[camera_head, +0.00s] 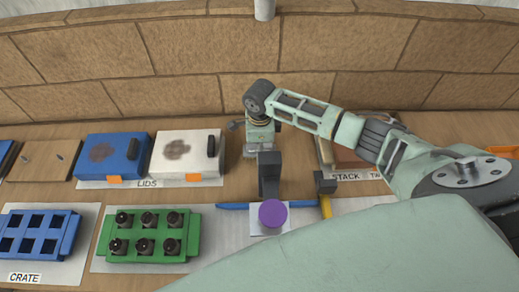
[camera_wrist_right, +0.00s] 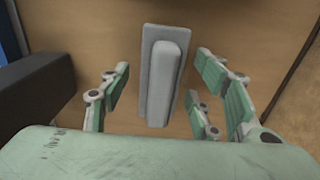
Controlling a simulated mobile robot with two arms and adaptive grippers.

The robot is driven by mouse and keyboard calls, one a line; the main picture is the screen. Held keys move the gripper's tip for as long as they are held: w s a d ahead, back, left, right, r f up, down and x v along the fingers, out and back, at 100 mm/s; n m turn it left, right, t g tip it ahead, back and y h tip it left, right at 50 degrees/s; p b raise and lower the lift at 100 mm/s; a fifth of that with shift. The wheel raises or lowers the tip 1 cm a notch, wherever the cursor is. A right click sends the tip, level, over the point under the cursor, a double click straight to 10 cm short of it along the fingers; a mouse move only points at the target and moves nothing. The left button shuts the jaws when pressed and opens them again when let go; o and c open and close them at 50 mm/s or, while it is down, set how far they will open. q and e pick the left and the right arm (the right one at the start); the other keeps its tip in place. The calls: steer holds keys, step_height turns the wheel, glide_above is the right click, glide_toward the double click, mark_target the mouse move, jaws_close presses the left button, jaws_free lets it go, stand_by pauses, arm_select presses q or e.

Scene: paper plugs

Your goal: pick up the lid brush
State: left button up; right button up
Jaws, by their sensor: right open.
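In the right wrist view a grey block with a raised rounded bar along it, apparently the lid brush (camera_wrist_right: 160,80), lies on the wooden table. My right gripper (camera_wrist_right: 165,103) is above it with fingers spread on both sides. They are apart from the bar and hold nothing. In the head view my right gripper (camera_head: 258,140) hangs over the table behind the purple disc, and the grey block cannot be made out clearly beneath it. My left gripper is not in view.
A dark block (camera_wrist_right: 35,92) stands left of the gripper. A stained blue lid (camera_head: 112,155) and stained white lid (camera_head: 186,153) lie to the left. In front are a blue crate (camera_head: 38,234), a green tray (camera_head: 150,234) with several dark plugs and a purple disc (camera_head: 272,213). A brick wall closes the back.

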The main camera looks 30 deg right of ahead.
steer(key=c, duration=1.3)
steer(key=shift+r, duration=0.1)
step_height(320, 180, up, 10)
steer(key=shift+f+b, duration=0.1)
steer(key=shift+b, duration=0.55)
